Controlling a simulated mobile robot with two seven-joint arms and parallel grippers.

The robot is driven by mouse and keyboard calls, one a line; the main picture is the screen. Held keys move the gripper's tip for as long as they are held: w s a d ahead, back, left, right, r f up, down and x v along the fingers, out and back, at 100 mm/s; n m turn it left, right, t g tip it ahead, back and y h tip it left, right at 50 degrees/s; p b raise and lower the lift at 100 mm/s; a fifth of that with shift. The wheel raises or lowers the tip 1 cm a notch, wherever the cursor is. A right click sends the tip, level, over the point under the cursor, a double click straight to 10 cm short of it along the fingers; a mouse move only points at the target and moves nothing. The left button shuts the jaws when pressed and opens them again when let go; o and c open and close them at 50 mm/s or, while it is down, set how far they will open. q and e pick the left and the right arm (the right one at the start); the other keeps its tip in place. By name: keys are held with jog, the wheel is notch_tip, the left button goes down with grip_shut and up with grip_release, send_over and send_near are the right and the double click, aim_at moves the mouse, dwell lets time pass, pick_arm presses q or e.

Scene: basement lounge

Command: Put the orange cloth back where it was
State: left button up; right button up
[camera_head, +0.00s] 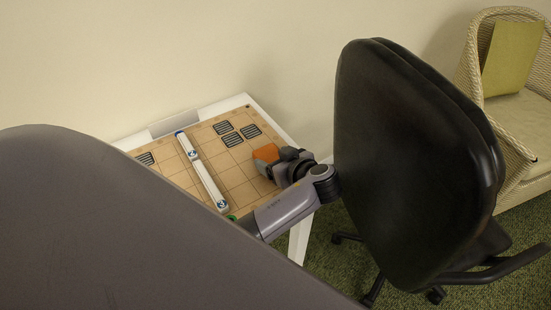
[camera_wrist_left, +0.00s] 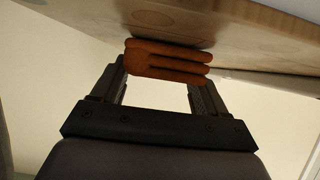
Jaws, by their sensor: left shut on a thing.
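The orange cloth (camera_head: 266,153) is a small folded bundle over the right part of the gridded board (camera_head: 180,177) on a white table. My left gripper (camera_head: 279,159) is shut on it. In the left wrist view the cloth (camera_wrist_left: 167,62) sits between the two fingertips (camera_wrist_left: 160,75), its folds showing as stacked layers, close to the board's surface (camera_wrist_left: 230,22). I cannot tell whether it touches the board. My right gripper is not in view.
A long white bar (camera_head: 202,172) lies across the board. Dark striped squares (camera_head: 232,139) lie at the board's back and left. A black office chair (camera_head: 410,165) stands close to the right of my left arm. A wicker armchair (camera_head: 520,120) is farther right.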

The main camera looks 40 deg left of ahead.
pick_arm(q)
jog(key=shift+f, duration=0.1)
jog(key=o, duration=1)
jog(key=shift+o, duration=0.2)
